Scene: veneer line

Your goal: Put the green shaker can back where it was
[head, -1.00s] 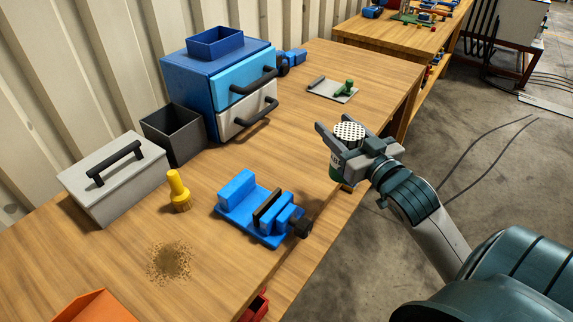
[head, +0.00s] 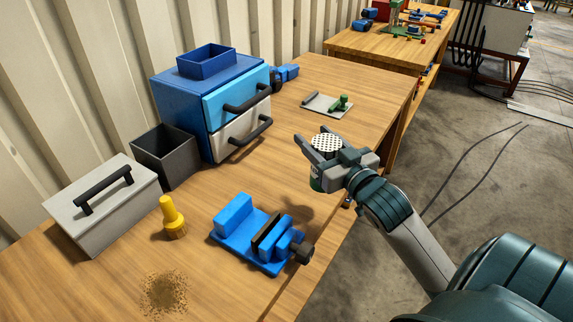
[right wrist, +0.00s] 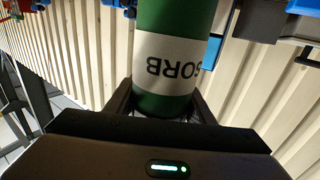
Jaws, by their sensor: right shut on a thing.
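The green shaker can (head: 316,184) has a white perforated top and is held upright in my right gripper (head: 318,148), above the table's right edge. In the right wrist view the can (right wrist: 172,95) shows green with a white label reading "SORB", between the two fingers. My right gripper is shut on it. The can's lower part is partly hidden by the gripper in the head view. A patch of brown granules (head: 163,292) lies on the wooden table (head: 215,275). My left gripper is not in view.
A blue vise (head: 262,240), a yellow bottle (head: 172,218), a grey lidded box (head: 100,210), a dark open bin (head: 165,155) and a blue drawer cabinet (head: 210,105) stand on the table. A grey plate with a green part (head: 327,104) lies farther back. The table between vise and plate is clear.

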